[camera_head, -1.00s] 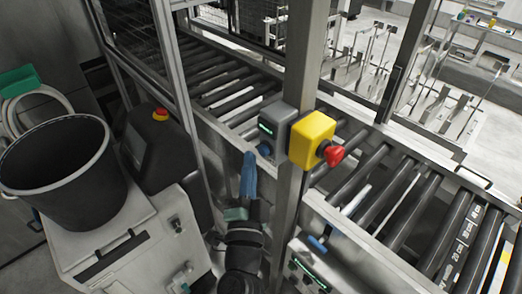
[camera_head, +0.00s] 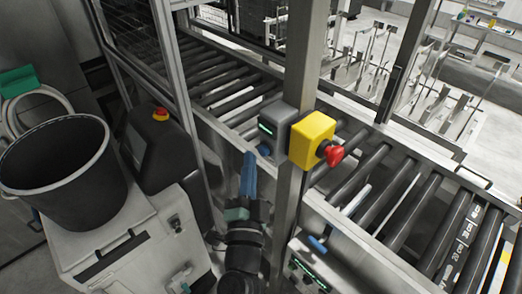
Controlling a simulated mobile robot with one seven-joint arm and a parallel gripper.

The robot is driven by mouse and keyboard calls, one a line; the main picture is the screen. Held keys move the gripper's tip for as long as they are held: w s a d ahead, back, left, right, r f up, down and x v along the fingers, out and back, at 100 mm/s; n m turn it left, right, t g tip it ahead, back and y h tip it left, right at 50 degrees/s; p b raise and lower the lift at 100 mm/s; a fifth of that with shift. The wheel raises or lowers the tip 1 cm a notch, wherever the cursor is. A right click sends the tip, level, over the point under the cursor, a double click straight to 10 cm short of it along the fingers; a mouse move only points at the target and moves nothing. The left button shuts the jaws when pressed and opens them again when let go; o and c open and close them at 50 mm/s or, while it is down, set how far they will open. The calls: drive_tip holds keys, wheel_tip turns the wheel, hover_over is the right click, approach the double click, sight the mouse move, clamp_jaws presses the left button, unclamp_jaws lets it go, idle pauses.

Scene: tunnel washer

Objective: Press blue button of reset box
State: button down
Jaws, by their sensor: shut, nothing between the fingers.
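The grey reset box (camera_head: 275,122) is mounted on the left side of a metal post, with a small lit green label on its face. Its blue button (camera_head: 264,149) sits low on that face. My gripper (camera_head: 250,157) has slim blue fingers pointing up, shut and empty. The fingertips are just left of and slightly below the blue button in the head view. I cannot tell whether they touch it.
A yellow box (camera_head: 312,139) with a red emergency-stop knob (camera_head: 334,155) is on the post's right side. The metal post (camera_head: 292,200) stands close right of my arm. Roller conveyors (camera_head: 375,190) run behind. A black bucket (camera_head: 60,175) stands left on a white cabinet.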

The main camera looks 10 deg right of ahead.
drive_tip(key=shift+w+d, duration=0.3)
drive_tip(key=shift+d, duration=0.05)
drive_tip(key=shift+w+d+b, duration=0.3)
drive_tip(key=shift+d+b, duration=0.05)
drive_tip(key=shift+d, duration=0.05)
idle(0.8)
idle(0.4)
drive_tip(key=shift+s+a+p, duration=0.55)
drive_tip(key=shift+s+a, duration=0.05)
drive_tip(key=shift+a, duration=0.15)
drive_tip(key=shift+s+a+p, duration=0.65)
drive_tip(key=shift+s+a, duration=0.1)
drive_tip(key=shift+a, duration=0.25)
drive_tip(key=shift+s+a+p, duration=0.6)
drive_tip(key=shift+s+a, duration=0.1)
drive_tip(key=shift+a, duration=0.3)
